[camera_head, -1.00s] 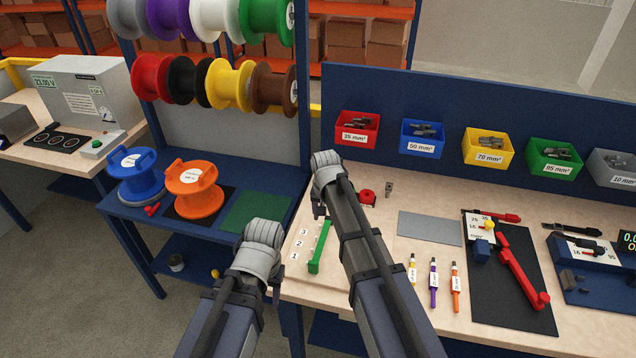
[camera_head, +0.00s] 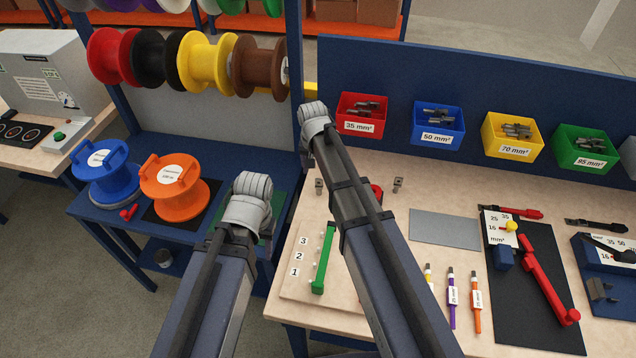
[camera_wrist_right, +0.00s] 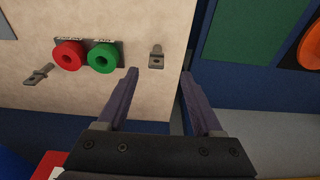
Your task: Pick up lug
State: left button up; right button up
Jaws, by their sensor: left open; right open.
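Two small grey metal lugs lie on the wooden bench. One lug (camera_head: 319,186) is near the bench's left edge, close beside my right forearm; the other lug (camera_head: 398,184) is to its right. In the right wrist view the first lug (camera_wrist_right: 156,57) shows between and just beyond the spread fingertips of my right gripper (camera_wrist_right: 160,62), which is open and empty. The other lug (camera_wrist_right: 38,75) is at the left there. In the head view the right gripper's fingers are hidden by its wrist. My left gripper (camera_head: 252,205) is over the spool shelf, its fingers mostly hidden.
Red (camera_wrist_right: 68,54) and green (camera_wrist_right: 102,57) round parts sit between the lugs. Bins, including a red one (camera_head: 345,128), stand behind the bench. A green bar (camera_head: 324,262), grey plate (camera_head: 444,229) and red-handled tool (camera_head: 545,280) are on the bench. An orange spool (camera_head: 180,203) stands left.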

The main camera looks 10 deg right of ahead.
aim_at(319, 179)
jog(key=f+b, duration=0.2)
jog(key=shift+w+d+f, duration=0.15)
jog(key=shift+w+f, duration=0.05)
jog(key=shift+f, duration=0.1)
jog(key=f+b, duration=0.3)
jog(key=w+d+f+b, duration=0.1)
jog(key=f+b, duration=0.1)
dwell(0.3)
grip_shut()
dwell(0.4)
